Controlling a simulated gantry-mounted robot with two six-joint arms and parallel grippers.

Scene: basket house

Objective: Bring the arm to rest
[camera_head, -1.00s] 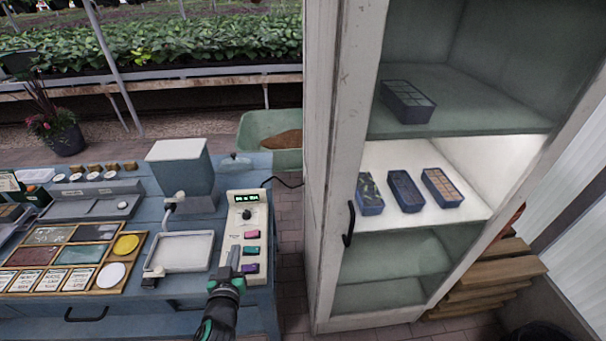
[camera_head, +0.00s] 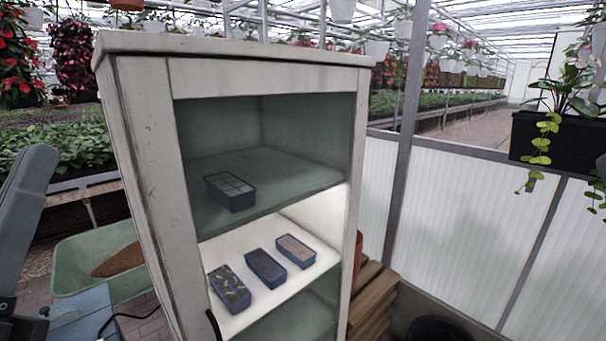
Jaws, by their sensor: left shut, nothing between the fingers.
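My left arm (camera_head: 25,205) shows as a grey link at the left edge. Dark parts of my left gripper (camera_head: 25,324) show at the bottom left corner, beside the blue worktable (camera_head: 85,316). The gripper is shut with nothing in it, partly cut off by the frame edge. My right gripper is not in view.
A white open-front cabinet (camera_head: 150,140) fills the middle. One seed tray (camera_head: 230,190) sits on its upper shelf and three on the lit shelf. A green wheelbarrow (camera_head: 85,262) stands left, wooden boards (camera_head: 375,300) right, and a black planter (camera_head: 560,140) upper right.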

